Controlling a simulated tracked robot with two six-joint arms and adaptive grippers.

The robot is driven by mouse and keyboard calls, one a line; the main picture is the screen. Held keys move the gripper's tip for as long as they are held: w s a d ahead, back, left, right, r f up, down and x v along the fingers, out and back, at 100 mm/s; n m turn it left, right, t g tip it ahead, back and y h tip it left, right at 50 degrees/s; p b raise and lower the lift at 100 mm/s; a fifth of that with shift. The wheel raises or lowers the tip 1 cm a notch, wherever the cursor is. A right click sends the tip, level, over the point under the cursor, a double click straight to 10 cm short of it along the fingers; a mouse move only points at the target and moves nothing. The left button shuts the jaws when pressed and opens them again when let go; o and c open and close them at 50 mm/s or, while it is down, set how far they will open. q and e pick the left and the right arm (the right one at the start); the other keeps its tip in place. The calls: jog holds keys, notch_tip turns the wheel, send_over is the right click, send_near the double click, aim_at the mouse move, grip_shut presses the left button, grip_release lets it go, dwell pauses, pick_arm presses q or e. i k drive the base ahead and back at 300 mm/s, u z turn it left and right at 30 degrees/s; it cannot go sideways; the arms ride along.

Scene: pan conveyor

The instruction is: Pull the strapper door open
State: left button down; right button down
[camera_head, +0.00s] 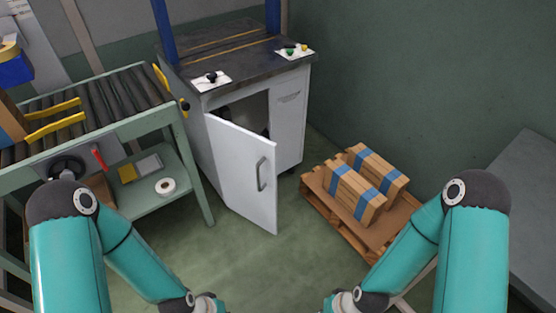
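The strapper (293,118) is a white cabinet with a dark top and blue uprights, at the top middle of the head view. Its white door (232,172) stands partly open, swung outward toward me, with its free edge on the right. A grey handle (261,174) sits near that edge. The dark inside of the cabinet shows above the door. My left and right arms reach in at the bottom left and bottom right. Both grippers lie at or below the bottom edge, and their fingertips are not seen. Neither arm touches the door.
A roller conveyor (100,103) on a green frame stands at the left, with a tape roll (165,186) on its lower shelf. A wooden pallet (346,226) with strapped wooden bundles lies right of the door. A grey table (530,190) is at the right. Green floor before the door is clear.

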aim_at(246, 162)
jog(key=i, duration=0.9)
jog(key=z, duration=0.05)
